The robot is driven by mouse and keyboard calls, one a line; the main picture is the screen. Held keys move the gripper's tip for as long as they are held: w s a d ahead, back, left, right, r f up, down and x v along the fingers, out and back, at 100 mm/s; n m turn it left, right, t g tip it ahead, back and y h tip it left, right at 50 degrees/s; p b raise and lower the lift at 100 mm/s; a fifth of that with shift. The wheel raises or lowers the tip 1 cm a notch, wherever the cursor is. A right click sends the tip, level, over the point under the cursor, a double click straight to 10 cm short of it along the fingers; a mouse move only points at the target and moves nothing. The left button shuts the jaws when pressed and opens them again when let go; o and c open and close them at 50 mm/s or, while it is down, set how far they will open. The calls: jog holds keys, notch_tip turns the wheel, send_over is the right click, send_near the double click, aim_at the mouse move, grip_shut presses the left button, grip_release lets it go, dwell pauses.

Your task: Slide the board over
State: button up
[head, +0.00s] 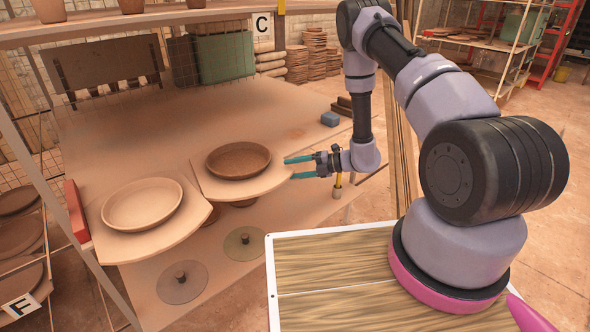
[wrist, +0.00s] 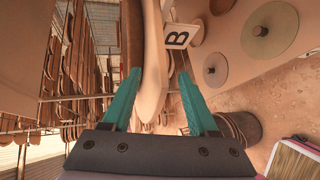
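Two pale boards lie on the table, each bearing one dish. The right board (head: 214,186) carries a dark brown dish (head: 238,160); the left board (head: 126,246) carries a paler dish (head: 142,204). My gripper (head: 291,168) is open at the right end of the right board, one teal finger higher than the other. In the wrist view the board's pale edge (wrist: 154,75) shows between the spread fingers (wrist: 160,100), with the brown dish (wrist: 131,35) beside it. I cannot tell whether either finger touches the board.
Round discs with knobs (head: 182,282) (head: 244,243) sit below the boards' front edges. A red block (head: 76,210) stands at the left board's left side. A blue block (head: 330,119) lies at the back right. The table behind the boards is mostly clear.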

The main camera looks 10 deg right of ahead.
jog(key=v, duration=1)
jog(key=shift+d, duration=0.35)
jog(key=shift+s+r, duration=0.15)
jog(key=s+a+r+n+g+h, duration=0.1)
jog(key=s+a+r+n+g, duration=0.15)
jog(key=r+n, duration=0.75)
jog(key=s+a+r+n+g+h, duration=0.1)
jog(key=s+r+n+g, duration=0.4)
jog(key=r, duration=0.9)
jog(key=s+d+r+n+t+h, duration=0.3)
jog(key=s+r+n+t+h, duration=0.2)
jog(key=s+r+n, duration=0.2)
jog(key=s+d+r+n+t+h, duration=0.4)
jog(key=s+r+n, duration=0.4)
jog(key=r+n, duration=0.4)
jog(key=shift+d+n+t+h, duration=0.35)
jog(key=shift+n+t+h, duration=0.1)
jog(key=shift+n, duration=0.25)
